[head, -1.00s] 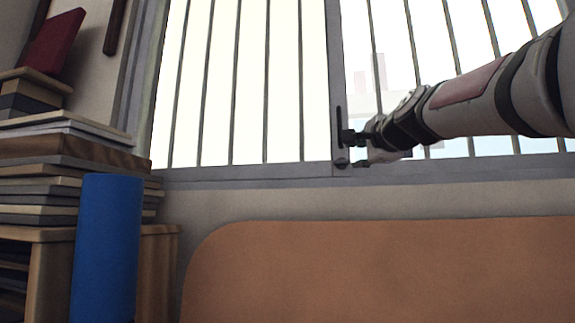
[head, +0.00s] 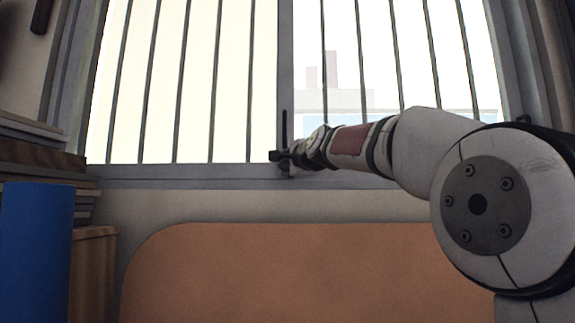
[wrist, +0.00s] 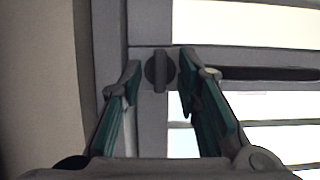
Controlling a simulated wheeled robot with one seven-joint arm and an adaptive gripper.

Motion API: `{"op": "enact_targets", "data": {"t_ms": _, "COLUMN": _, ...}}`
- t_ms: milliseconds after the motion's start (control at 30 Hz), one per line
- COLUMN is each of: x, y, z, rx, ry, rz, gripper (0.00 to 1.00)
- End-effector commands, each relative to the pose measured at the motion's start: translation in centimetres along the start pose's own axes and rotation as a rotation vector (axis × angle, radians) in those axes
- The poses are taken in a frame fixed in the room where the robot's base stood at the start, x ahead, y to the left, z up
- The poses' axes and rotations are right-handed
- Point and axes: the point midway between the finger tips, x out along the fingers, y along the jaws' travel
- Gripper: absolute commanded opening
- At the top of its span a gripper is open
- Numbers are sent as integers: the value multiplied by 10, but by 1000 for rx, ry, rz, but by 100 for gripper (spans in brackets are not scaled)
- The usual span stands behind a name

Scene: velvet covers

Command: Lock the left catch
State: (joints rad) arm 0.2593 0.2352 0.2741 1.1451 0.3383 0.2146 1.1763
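The catch is a small dark round knob with a raised bar across it (wrist: 160,69), on the grey window frame. In the wrist view it sits between my fingertips, with the bar roughly upright in that picture. My gripper (wrist: 159,74) is open, one teal-padded finger on each side of the knob; a narrow gap seems to show on both sides. In the head view my gripper (head: 284,157) is at the bottom of the window's middle post and mostly hides the catch.
A dark slotted handle (wrist: 270,73) runs along the post beside the catch. The barred window (head: 190,80) rises behind. A brown rounded panel (head: 280,275) stands below the sill. A blue cylinder (head: 38,250) and stacked boards (head: 30,150) are at left.

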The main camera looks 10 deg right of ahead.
Motion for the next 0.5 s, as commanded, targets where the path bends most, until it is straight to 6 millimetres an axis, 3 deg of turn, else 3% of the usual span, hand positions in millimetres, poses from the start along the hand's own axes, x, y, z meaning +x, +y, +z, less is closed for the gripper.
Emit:
{"op": "enact_targets", "data": {"t_ms": 67, "x": 0, "y": 0, "z": 0, "rx": 0, "ry": 0, "rz": 0, "gripper": 25}}
{"op": "enact_targets", "data": {"t_ms": 167, "x": 0, "y": 0, "z": 0, "rx": 0, "ry": 0, "rz": 0, "gripper": 3}}
{"op": "enact_targets", "data": {"t_ms": 200, "x": 0, "y": 0, "z": 0, "rx": 0, "ry": 0, "rz": 1, "gripper": 0}}
{"op": "enact_targets", "data": {"t_ms": 500, "x": 0, "y": 0, "z": 0, "rx": -8, "ry": 0, "rz": 5, "gripper": 0}}
